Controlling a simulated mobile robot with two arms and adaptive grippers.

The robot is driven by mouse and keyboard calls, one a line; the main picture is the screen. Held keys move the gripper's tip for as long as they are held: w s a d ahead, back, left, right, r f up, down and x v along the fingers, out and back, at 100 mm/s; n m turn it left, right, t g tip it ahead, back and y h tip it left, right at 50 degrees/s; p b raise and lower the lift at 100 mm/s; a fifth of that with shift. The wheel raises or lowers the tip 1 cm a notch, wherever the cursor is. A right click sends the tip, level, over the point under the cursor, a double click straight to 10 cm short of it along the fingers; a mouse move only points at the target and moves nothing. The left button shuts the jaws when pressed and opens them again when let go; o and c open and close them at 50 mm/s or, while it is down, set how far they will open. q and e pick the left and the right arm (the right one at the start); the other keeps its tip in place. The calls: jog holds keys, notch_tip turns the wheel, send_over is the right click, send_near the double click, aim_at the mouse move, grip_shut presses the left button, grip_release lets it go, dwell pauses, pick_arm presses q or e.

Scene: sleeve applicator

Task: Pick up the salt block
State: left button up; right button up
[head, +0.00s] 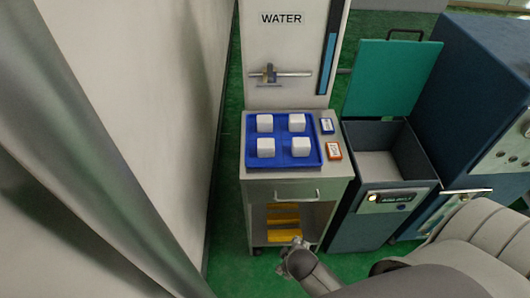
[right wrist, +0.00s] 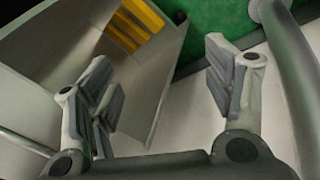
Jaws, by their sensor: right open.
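Several white blocks that look like salt blocks sit in separate compartments of a blue tray (head: 283,141) on top of a grey cabinet. In the head view there is a back left block (head: 265,123), a back right block (head: 297,122), a front left block (head: 266,147) and a front right block (head: 301,147). My right gripper (head: 292,251) is low in front of the cabinet, below the tray top and away from the blocks. In the right wrist view it is open and empty (right wrist: 160,95). My left gripper is not in view.
The grey cabinet (head: 250,190) has a drawer handle and an open shelf with yellow items (head: 283,215). Small blue (head: 327,126) and orange (head: 334,151) boxes lie right of the tray. A WATER panel (head: 283,45) stands behind. An open-lidded bin (head: 380,140) stands to the right.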

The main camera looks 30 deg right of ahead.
jog(key=w+d+r+n+t+h+b, duration=0.1)
jog(key=w+d+r+t+h+b, duration=0.2)
jog(key=r, duration=0.8)
jog(key=n+t+h, duration=0.3)
jog(key=n+t, duration=0.6)
jog(key=n, duration=1.5)
send_near(266, 148)
jog(key=w, duration=0.2)
jog(key=p+x, duration=0.1)
jog(key=x, duration=0.9)
jog(key=shift+d+f+p, duration=0.1)
jog(key=shift+d+p, duration=0.3)
jog(key=shift+d, duration=0.15)
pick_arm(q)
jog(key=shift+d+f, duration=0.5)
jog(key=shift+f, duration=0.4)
pick_arm(e)
jog(key=c, duration=1.2)
jog(key=shift+c, duration=0.4)
